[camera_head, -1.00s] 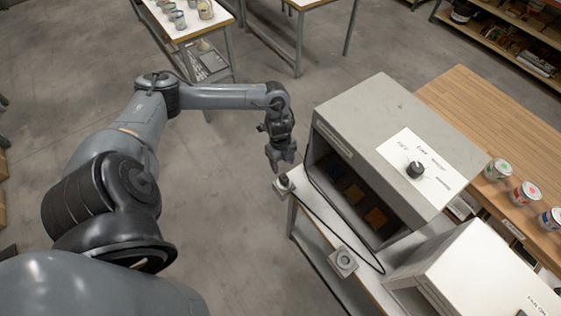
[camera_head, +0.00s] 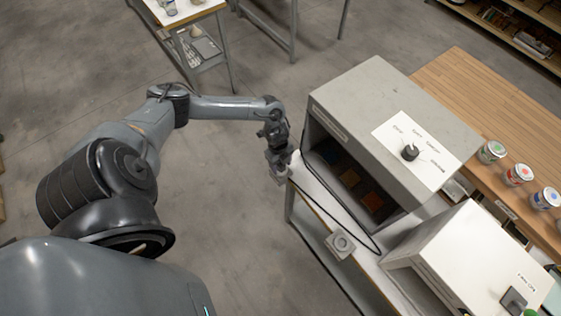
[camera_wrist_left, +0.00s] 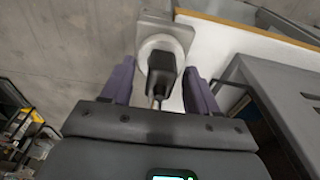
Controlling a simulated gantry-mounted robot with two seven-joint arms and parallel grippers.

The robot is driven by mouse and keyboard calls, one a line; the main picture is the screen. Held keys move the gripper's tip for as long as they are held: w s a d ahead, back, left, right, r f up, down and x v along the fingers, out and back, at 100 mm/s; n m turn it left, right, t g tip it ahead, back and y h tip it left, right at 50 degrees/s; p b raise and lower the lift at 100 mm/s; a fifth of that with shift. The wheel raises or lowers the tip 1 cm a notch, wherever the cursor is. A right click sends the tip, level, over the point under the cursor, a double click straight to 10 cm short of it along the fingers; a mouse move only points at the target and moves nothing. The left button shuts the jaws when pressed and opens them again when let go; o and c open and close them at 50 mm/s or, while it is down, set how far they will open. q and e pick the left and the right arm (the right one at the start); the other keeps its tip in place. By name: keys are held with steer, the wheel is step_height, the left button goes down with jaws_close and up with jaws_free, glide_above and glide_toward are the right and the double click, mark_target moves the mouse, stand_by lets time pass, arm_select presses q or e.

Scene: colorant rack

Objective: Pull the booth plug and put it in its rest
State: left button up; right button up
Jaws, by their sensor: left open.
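The black booth plug (camera_wrist_left: 162,72) stands in a round pale socket on a grey block (camera_wrist_left: 158,22), seen in the left wrist view. In the head view my left gripper (camera_head: 279,172) is at the table corner and mostly hides the plug and block. In the left wrist view the open purple fingers (camera_wrist_left: 160,84) stand on either side of the plug, with gaps still showing. A square grey holder with a round recess (camera_head: 341,244), apparently the rest, is empty on the table edge. The right gripper is out of view.
The grey booth (camera_head: 395,115) with its dial stands right of my left gripper. A dark cable (camera_head: 372,243) runs along the white table. A white box (camera_head: 470,260) stands front right; several paint cans (camera_head: 519,175) stand on the wooden counter. Floor left of the table is clear.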

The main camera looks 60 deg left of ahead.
arm_select(q)
steer(key=shift+c, duration=0.4)
steer(key=c, duration=1)
steer(key=shift+r, duration=0.1)
steer(key=shift+r+p, duration=0.65)
steer(key=shift+p, duration=0.15)
steer(key=shift+r, duration=0.15)
steer(key=shift+r+p, duration=1.35)
steer(key=shift+p, duration=0.2)
steer(key=shift+r, duration=0.1)
step_height(320, 180, up, 4)
steer(key=p, duration=0.4)
